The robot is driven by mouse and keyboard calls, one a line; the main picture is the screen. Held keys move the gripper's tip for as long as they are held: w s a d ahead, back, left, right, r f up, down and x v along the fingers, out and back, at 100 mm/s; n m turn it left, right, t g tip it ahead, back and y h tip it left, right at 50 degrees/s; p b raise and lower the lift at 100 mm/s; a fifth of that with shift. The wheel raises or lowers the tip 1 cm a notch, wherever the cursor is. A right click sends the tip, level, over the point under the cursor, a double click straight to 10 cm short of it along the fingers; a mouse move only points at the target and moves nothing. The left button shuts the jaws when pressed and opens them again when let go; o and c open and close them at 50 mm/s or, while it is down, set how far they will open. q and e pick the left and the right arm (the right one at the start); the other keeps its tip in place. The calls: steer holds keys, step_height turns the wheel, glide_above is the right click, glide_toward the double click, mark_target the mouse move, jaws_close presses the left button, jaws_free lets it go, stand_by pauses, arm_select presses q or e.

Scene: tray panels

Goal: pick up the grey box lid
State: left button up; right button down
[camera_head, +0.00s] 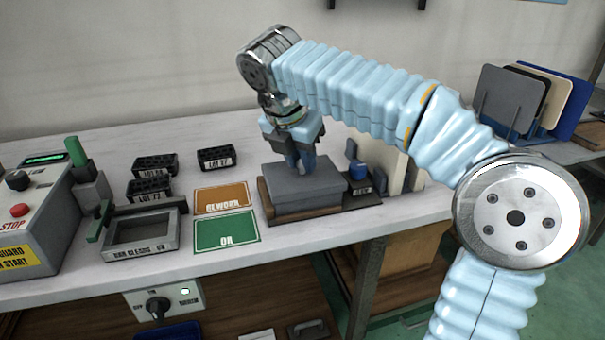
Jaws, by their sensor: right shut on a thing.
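The grey box lid (303,183) is a flat grey block shape at the right part of the bench, above a dark base on a brown board (268,208). My right gripper (304,166) points down at the middle of the lid from above, its blue fingers shut on the lid's top. What exactly the fingertips pinch is too small to see. I cannot tell whether the lid rests on what is under it or is slightly raised. My left gripper is not in view.
A green OK mat (226,232) and an orange rework mat (221,198) lie left of the lid. Several black lot racks (150,190), a grey frame fixture (143,234) and a control box (36,235) stand further left.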

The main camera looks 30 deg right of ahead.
steer(key=shift+r, duration=0.55)
steer(key=s+d+r, duration=0.3)
steer(key=s+r, duration=0.9)
steer(key=s, duration=0.1)
steer(key=shift+s+d, duration=0.15)
steer(key=shift+s, duration=0.15)
